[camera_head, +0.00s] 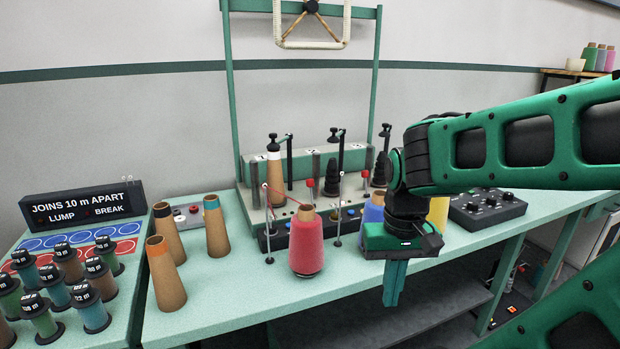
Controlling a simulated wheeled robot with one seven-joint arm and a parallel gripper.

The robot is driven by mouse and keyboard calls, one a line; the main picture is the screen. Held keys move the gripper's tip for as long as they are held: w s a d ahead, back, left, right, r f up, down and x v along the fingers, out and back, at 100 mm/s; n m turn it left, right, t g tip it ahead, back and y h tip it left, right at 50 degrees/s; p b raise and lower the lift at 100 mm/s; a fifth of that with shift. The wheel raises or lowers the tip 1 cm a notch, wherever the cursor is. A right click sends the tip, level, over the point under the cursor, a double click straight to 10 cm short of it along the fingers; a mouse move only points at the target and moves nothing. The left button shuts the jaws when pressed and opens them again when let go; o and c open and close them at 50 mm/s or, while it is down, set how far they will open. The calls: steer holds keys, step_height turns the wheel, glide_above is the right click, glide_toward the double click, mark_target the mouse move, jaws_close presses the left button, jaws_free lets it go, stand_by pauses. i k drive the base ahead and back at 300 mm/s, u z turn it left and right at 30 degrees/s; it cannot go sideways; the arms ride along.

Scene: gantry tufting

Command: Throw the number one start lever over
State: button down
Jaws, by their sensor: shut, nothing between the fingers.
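The winding machine (250,205) stands on the green bench with several stations under number plates. Similar red knobs show at the middle (310,184) and right stations (365,175). My gripper (393,299) is shut and empty, pointing down near the bench's front edge, well right of the left station and apart from it. My arm hides part of the right station.
A red yarn cone (306,245) stands before the machine; blue (373,213) and yellow (438,212) cones are partly behind my gripper. Several bare brown cones (165,280) and small spools (93,308) stand left. A dark knob box (487,208) sits right.

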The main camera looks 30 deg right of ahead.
mark_target(310, 183)
steer(key=k, duration=1.25)
steer(key=z, duration=0.4)
steer(key=i, duration=0.9)
